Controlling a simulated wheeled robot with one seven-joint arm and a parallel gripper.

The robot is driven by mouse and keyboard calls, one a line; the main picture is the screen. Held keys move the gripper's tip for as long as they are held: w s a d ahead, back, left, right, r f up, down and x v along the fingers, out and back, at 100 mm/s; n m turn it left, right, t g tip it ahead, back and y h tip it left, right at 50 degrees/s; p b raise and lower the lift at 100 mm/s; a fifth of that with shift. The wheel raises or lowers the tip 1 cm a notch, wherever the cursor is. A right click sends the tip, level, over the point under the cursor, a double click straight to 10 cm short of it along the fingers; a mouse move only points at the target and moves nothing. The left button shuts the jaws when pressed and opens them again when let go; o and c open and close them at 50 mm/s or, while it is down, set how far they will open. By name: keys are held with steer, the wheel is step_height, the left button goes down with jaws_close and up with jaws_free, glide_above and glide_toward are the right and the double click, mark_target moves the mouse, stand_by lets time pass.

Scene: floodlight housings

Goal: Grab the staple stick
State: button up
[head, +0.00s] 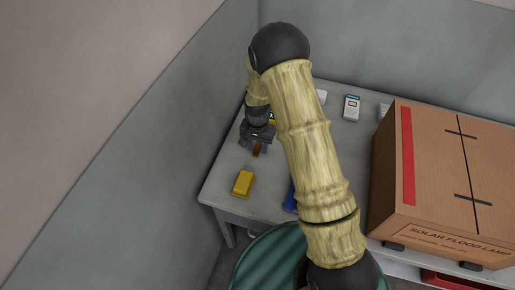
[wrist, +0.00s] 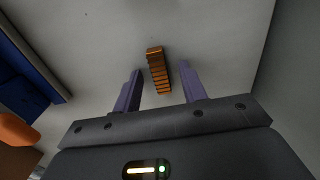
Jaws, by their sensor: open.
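The staple stick is a short, ridged, copper-orange bar (wrist: 158,72) lying on the light grey table top. In the wrist view it lies between and slightly beyond my gripper's two purple fingers (wrist: 160,88), with a gap on each side. My gripper is open and holds nothing. In the head view the staple stick (head: 257,149) shows as a small brown piece just below my gripper (head: 253,147) near the table's left side. My arm hides part of the table behind it.
A yellow block (head: 243,183) sits near the table's front left edge. A blue item (head: 290,198) is partly hidden by my arm and a large cardboard box (head: 440,180) fills the right. A small white and dark packet (head: 351,107) lies at the back. Walls stand close on the left.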

mark_target(257, 147)
jaws_close()
stand_by(0.3)
step_height(257, 147, up, 10)
steer(key=shift+b, duration=0.3)
stand_by(0.6)
